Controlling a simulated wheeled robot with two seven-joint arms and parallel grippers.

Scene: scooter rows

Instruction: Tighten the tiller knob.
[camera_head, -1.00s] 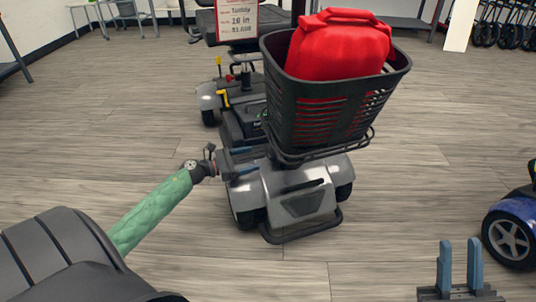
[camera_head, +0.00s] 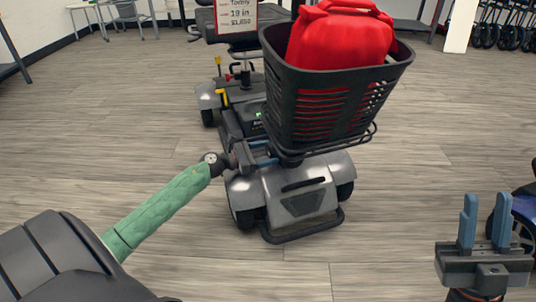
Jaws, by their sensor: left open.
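A grey scooter (camera_head: 285,190) stands ahead of me, with its front end toward me. A black basket (camera_head: 318,118) on its front hides most of the tiller, and I cannot make out the tiller knob. My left gripper (camera_head: 268,154) reaches in from the left on a green-sleeved arm. It is open, with its blue fingers pointing right, just under the basket's left side and above the scooter's front cover. I cannot tell whether it touches anything. My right gripper (camera_head: 485,222) is open and empty at the lower right, its blue fingers upright, apart from the scooter.
A blue scooter (camera_head: 526,215) is partly in view at the right edge, behind my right gripper. Wood floor (camera_head: 420,150) is clear between the two scooters.

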